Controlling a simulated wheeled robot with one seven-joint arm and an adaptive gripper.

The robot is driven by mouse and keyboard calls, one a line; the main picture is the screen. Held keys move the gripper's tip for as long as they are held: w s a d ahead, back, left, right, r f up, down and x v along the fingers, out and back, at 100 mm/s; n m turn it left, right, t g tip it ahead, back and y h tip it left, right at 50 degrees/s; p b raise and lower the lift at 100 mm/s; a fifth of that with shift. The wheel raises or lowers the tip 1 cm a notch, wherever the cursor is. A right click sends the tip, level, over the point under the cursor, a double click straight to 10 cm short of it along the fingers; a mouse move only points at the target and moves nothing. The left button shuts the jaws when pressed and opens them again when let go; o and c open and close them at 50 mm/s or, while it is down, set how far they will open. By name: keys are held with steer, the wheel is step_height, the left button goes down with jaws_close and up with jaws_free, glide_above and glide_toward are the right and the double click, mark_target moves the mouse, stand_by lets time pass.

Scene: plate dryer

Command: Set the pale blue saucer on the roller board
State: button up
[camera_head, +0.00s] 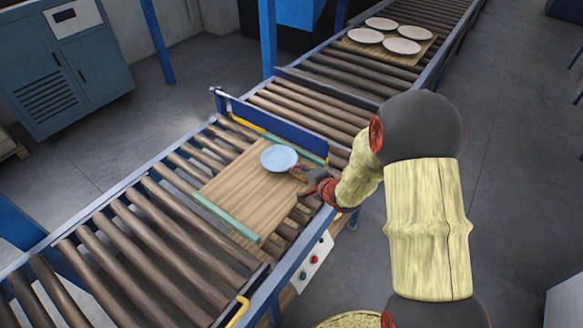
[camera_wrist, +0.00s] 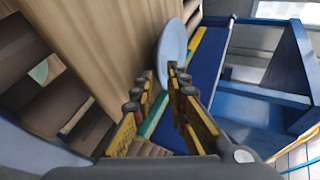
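The pale blue saucer (camera_head: 279,158) is over the far right part of the wooden roller board (camera_head: 240,192), face up in the head view. I cannot tell whether it touches the board. My gripper (camera_head: 300,174) reaches in from the right at the saucer's near edge. In the wrist view my gripper (camera_wrist: 161,73) has its fingertips close together on either side of the rim of the saucer (camera_wrist: 172,45), apparently pinching it. The board (camera_wrist: 105,40) lies to the left of the saucer there. The fingertip contact is partly hidden.
Green strips (camera_head: 226,218) edge the board, and a blue barrier (camera_head: 270,124) stands just beyond it. Several pale plates (camera_head: 382,23) lie on another board (camera_head: 400,56) farther up the conveyor. A button box (camera_head: 314,262) is on the conveyor's near side.

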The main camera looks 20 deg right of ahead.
steer(key=p+v, duration=0.1)
steer(key=v, duration=0.4)
steer(key=s+d+r+n+g+h, duration=0.1)
steer(key=s+r+n+h, duration=0.15)
steer(key=r, duration=0.55)
steer(key=s+d+r+n+g+h, duration=0.1)
steer(key=s+r+n+h, duration=0.2)
steer(key=r, duration=0.5)
steer(key=s+a+r+n+g+y, duration=0.1)
steer(key=s+a+r+n, duration=0.1)
steer(key=s, duration=0.6)
steer(key=s+a+r+n+g, duration=0.2)
steer(key=s+a+r+n, duration=0.1)
steer(key=s, duration=0.5)
steer(key=s+a+r+n+g+y, duration=0.1)
steer(key=s+a+r+n, duration=0.2)
steer(key=s, duration=0.5)
steer(key=shift+s+a+r+n+y, duration=0.15)
steer(key=shift+a+n+y, duration=0.15)
steer(key=shift+n, duration=0.45)
